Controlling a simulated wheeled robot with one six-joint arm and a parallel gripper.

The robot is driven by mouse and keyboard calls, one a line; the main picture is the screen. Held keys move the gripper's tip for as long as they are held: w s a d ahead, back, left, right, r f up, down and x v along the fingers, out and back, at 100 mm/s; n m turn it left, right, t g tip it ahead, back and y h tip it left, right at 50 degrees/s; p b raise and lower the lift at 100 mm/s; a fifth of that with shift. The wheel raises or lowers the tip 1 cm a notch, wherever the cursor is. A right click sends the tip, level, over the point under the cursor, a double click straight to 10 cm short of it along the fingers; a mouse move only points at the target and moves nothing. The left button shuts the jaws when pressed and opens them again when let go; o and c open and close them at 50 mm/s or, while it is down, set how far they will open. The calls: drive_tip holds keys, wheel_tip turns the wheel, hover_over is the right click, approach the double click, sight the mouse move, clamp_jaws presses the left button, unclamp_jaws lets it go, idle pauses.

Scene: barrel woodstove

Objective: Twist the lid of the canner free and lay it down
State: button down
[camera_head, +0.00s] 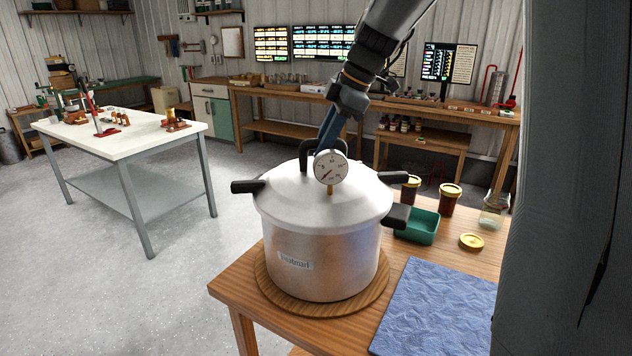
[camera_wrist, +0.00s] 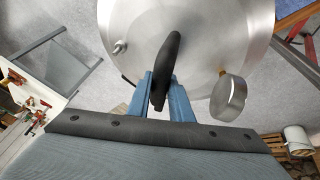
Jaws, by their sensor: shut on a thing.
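The canner (camera_head: 320,262) is a silver pot on a round wooden board at the table's near left corner. Its domed lid (camera_head: 285,205) sits on top, with a dial gauge (camera_head: 330,167) and black side handles. The lid's right handle (camera_head: 392,177) lies behind and above the pot's right handle (camera_head: 397,216), not in line with it. My gripper (camera_head: 326,140) reaches down from above. In the wrist view its blue fingers (camera_wrist: 165,92) are shut on the black top handle (camera_wrist: 172,55) of the lid (camera_wrist: 205,30). The gauge partly hides the grip in the head view.
A blue cloth mat (camera_head: 437,305) lies bare to the right of the canner. A green tray (camera_head: 417,226), dark jars (camera_head: 449,199), a gold jar lid (camera_head: 471,241) and a clear jar (camera_head: 494,210) stand behind it. A white-topped table (camera_head: 125,125) is off to the left.

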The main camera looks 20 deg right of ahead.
drive_tip(key=shift+s+f+n+g, duration=0.15)
drive_tip(key=shift+f+n+g, duration=0.2)
drive_tip(key=shift+n, duration=0.45)
drive_tip(key=shift+r, duration=0.1)
drive_tip(key=shift+n+g+y+b, duration=0.25)
drive_tip(key=shift+n+y+b, duration=0.05)
drive_tip(key=shift+n, duration=0.3)
drive_tip(key=c, duration=1)
unclamp_jaws()
drive_tip(key=shift+r, duration=0.1)
drive_tip(key=shift+r, duration=0.2)
drive_tip(key=shift+r+p, duration=2.25)
drive_tip(key=shift+r, duration=1.15)
